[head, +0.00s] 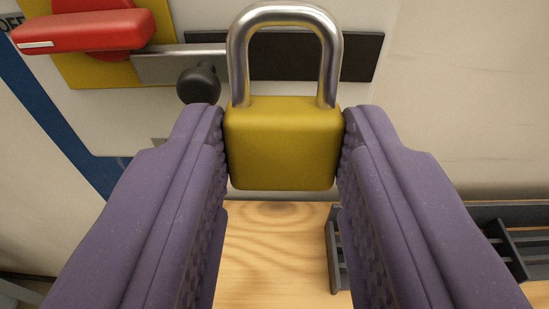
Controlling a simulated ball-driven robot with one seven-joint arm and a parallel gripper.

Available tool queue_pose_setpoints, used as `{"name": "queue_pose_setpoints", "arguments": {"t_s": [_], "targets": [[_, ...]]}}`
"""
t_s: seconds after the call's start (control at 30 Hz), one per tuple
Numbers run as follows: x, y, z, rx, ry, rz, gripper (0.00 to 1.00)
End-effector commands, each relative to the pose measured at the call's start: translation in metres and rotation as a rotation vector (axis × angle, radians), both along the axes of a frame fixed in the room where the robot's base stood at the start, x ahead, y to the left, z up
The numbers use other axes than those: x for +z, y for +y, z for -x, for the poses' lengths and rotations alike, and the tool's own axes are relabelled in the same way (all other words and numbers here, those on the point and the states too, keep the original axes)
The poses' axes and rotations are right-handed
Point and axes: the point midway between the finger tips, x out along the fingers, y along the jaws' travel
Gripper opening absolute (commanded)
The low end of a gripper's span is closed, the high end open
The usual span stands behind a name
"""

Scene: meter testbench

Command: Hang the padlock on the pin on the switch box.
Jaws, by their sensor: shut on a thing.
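The padlock (282,145) has a yellow body and a silver shackle pointing up. My gripper (283,150) is shut on the sides of its body with two purple ribbed fingers. The padlock is upright in front of the switch box (190,110), a pale panel with a red rotary handle (95,30) on a yellow plate at upper left. A metal bar (180,66) runs from near the handle to behind the shackle. A dark round knob (199,84) sits just left of the shackle; I cannot tell whether it is the pin's end. The shackle hides part of the panel.
A dark slot or strip (360,57) lies behind and right of the shackle. Below is a wooden surface (270,255), with a dark slotted rack (337,262) at right, partly hidden by my finger. A blue stripe (55,125) edges the left. The upper right wall is bare.

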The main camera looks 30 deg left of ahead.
Motion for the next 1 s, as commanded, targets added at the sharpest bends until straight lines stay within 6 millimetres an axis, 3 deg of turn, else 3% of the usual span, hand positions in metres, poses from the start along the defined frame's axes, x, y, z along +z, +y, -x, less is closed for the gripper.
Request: {"name": "queue_pose_setpoints", "arguments": {"t_s": [1.0], "targets": [[-0.005,0.031,-0.052,0.000,0.000,-0.001,0.06]]}}
